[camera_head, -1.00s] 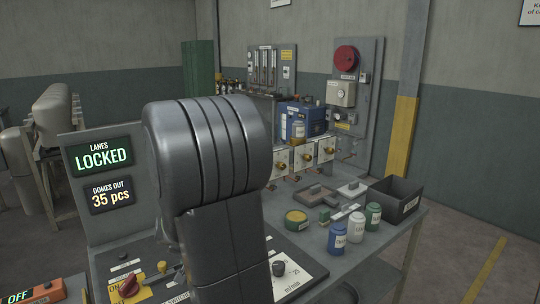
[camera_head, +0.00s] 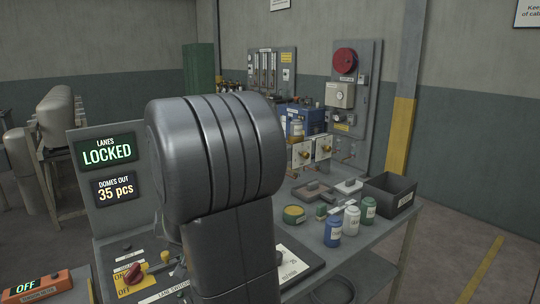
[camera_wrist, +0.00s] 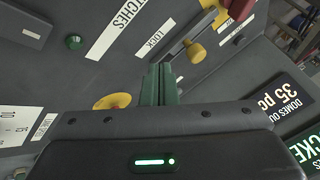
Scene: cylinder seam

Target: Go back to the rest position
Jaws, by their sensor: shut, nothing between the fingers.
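My gripper (camera_wrist: 160,88) shows in the wrist view with its two green fingers together and nothing between them. It is over the grey control panel (camera_wrist: 130,72), with a yellow knob (camera_wrist: 195,52) and a red and yellow switch (camera_wrist: 226,10) near the fingertips. A yellow button (camera_wrist: 112,101) lies left of the fingers, partly hidden. In the head view my own dark arm fills the middle and hides the gripper. The red and yellow switch also shows in the head view (camera_head: 133,273), left of my arm.
A display (camera_head: 107,152) reads LOCKED and another (camera_head: 114,188) reads 35 pcs. Right of my arm the table holds a blue jar (camera_head: 333,233), a white jar (camera_head: 351,219), a green jar (camera_head: 368,208) and a dark bin (camera_head: 388,194). An orange OFF box (camera_head: 45,285) is at lower left.

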